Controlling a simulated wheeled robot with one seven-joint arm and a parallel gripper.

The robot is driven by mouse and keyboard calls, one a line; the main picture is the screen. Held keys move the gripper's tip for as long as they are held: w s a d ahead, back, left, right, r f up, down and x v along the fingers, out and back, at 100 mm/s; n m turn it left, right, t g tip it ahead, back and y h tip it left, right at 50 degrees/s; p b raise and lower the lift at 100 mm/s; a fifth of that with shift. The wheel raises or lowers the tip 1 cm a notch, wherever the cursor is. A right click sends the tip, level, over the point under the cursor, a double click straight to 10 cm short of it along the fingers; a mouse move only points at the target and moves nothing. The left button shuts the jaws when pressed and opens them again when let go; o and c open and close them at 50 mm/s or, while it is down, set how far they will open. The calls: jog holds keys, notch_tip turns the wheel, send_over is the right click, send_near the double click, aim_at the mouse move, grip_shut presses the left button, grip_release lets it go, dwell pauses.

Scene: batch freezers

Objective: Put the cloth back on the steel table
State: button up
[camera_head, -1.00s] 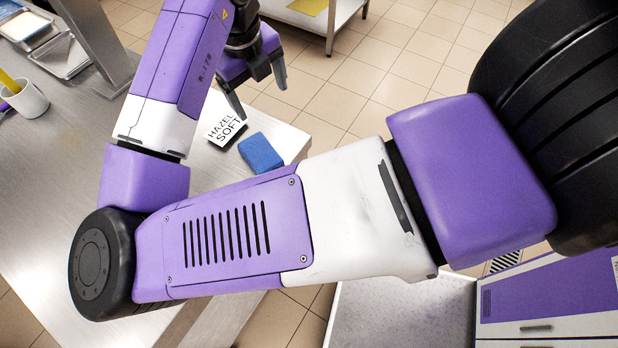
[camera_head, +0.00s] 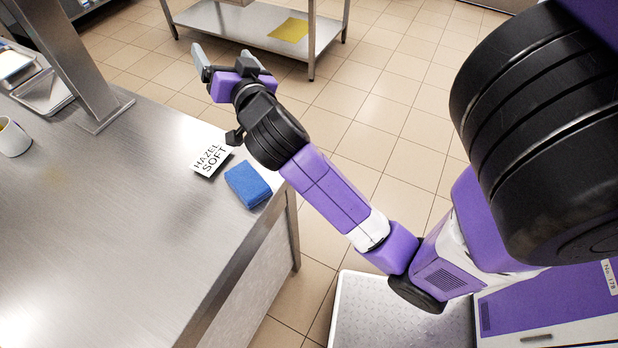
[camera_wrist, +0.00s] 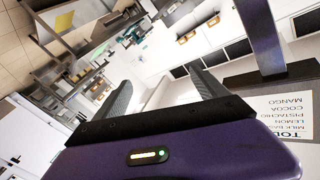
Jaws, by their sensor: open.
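The blue cloth (camera_head: 248,184), a thick folded block, lies on the steel table (camera_head: 110,220), close to its right edge and beside a small card. My gripper (camera_head: 224,62) is in the air beyond the table's far right corner, well apart from the cloth. Its fingers are spread with nothing between them. In the wrist view my gripper (camera_wrist: 162,85) is also open and empty, facing across the room; the cloth is not visible there.
The "HAZEL SOFT" card (camera_head: 211,157) stands left of the cloth. A steel post (camera_head: 85,70), a white mug (camera_head: 12,138) and trays (camera_head: 45,90) are further left. A yellow sheet (camera_head: 289,30) lies on a low shelf behind.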

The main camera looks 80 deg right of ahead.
jog(key=s+a+f+n+t+y, duration=0.1)
jog(key=s+a+f+n+y, duration=0.1)
jog(key=a+f+n+y, duration=0.1)
jog(key=s+a+f+n+t+y, duration=0.1)
jog(key=s+a+f+n+y, duration=0.1)
jog(key=a+f+n, duration=0.2)
jog(key=s+a+f+n+t+y, duration=0.1)
jog(key=s+a+f+n+y, duration=0.1)
jog(key=a, duration=0.7)
notch_tip(320, 180, down, 3)
jog(key=shift+r+n+t+y, duration=0.15)
jog(key=shift+n+t+y, duration=0.15)
jog(key=shift+n+y, duration=0.8)
jog(key=s+a+f+n+y, duration=0.1)
jog(key=s+a+n+y, duration=0.2)
jog(key=s+a, duration=1.3)
jog(key=shift+s+f+n+y, duration=0.4)
jog(key=shift+s+y, duration=0.3)
